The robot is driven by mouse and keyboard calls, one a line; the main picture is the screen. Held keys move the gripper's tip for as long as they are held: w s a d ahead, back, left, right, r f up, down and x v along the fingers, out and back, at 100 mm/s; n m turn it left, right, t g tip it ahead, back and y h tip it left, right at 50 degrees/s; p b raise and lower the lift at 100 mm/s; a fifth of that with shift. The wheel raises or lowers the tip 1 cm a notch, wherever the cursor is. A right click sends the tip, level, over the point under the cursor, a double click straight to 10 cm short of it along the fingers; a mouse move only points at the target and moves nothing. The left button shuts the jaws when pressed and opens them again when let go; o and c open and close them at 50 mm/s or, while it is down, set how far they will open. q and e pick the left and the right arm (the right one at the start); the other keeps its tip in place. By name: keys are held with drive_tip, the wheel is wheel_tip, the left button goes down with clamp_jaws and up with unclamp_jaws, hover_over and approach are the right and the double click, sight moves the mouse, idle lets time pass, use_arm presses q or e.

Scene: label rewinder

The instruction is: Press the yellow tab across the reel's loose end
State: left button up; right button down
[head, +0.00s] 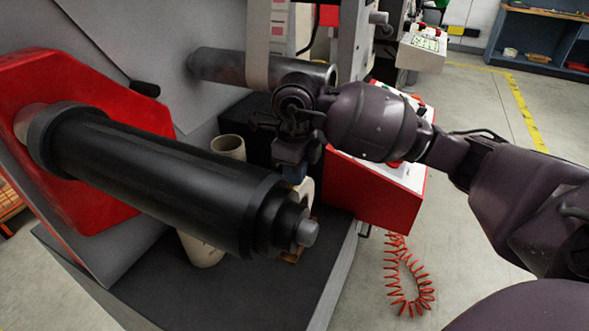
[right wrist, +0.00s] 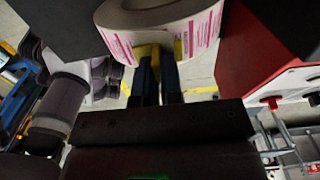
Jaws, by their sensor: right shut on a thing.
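The label reel (right wrist: 165,22), a white roll with pink print, fills the top middle of the right wrist view. In the head view a small pale part of it (head: 307,190) shows below my right gripper (head: 295,170). In the wrist view my right gripper (right wrist: 156,62) has its two dark fingers close together. They are shut on the yellow tab (right wrist: 188,42), which shows at the fingertips against the reel's printed side. I cannot tell whether the tab touches the reel. The reel's loose end is not clearly visible. My left gripper is not in view.
A big black roller (head: 160,175) on a red plate (head: 85,75) juts out left of my right gripper. A thinner dark roller (head: 225,66) lies behind it. A red control box (head: 370,195) stands close on the right. Pale tubes (head: 228,147) stand below the big roller.

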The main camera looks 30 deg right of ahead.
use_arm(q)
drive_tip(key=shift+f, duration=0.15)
use_arm(e)
drive_tip(key=shift+f, duration=0.4)
idle(1.3)
drive_tip(key=c, duration=1.2)
unclamp_jaws()
drive_tip(key=shift+r, duration=0.1)
wheel_tip(320, 180, up, 6)
drive_tip(key=shift+r+p, duration=0.1)
drive_tip(key=shift+p, duration=1.15)
wheel_tip(320, 180, up, 4)
drive_tip(key=shift+f+p, duration=0.2)
drive_tip(key=shift+p, duration=0.6)
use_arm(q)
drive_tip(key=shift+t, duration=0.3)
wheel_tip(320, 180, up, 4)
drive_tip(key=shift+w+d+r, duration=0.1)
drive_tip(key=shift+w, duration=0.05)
use_arm(e)
drive_tip(key=shift+r, duration=0.5)
